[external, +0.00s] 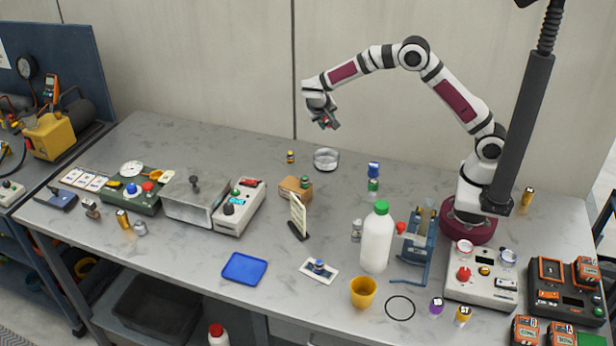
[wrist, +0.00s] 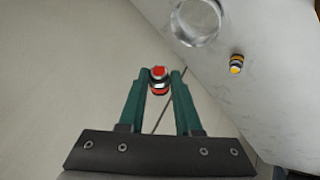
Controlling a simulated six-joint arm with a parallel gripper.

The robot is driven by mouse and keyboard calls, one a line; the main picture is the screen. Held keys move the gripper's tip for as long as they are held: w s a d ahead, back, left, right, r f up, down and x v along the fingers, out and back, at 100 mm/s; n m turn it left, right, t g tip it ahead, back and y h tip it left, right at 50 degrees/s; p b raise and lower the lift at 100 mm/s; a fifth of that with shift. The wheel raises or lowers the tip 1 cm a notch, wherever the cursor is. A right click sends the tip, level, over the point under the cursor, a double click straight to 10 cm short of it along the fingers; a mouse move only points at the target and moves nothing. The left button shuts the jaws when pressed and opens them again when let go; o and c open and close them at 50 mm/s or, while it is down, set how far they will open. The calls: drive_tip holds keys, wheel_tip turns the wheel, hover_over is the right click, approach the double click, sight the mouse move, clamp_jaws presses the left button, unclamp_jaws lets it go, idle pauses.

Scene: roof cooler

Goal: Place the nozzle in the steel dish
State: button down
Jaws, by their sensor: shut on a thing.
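My gripper (external: 327,123) is raised above the back of the bench, above the steel dish. In the wrist view its two green fingers (wrist: 160,79) are shut on a small nozzle (wrist: 159,81) with red, white and dark bands. The nozzle is held at the fingertips, clear of everything else; in the external view it is too small to make out well. The steel dish (external: 326,160) is a round, shallow, shiny dish standing at the back of the bench. It looks empty. It also shows at the top of the wrist view (wrist: 197,22), up and right of the fingers.
A small yellow-and-black part (external: 290,157) stands left of the dish and shows in the wrist view (wrist: 236,64). A blue-capped vial (external: 373,170) stands to its right. The wall is close behind.

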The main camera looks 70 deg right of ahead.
approach(329, 160)
drive_tip(key=x, duration=0.4)
drive_tip(key=shift+d+f, duration=0.1)
drive_tip(key=shift+d, duration=0.1)
drive_tip(key=c, duration=0.5)
unclamp_jaws()
wheel_tip(329, 160, up, 7)
idle(0.4)
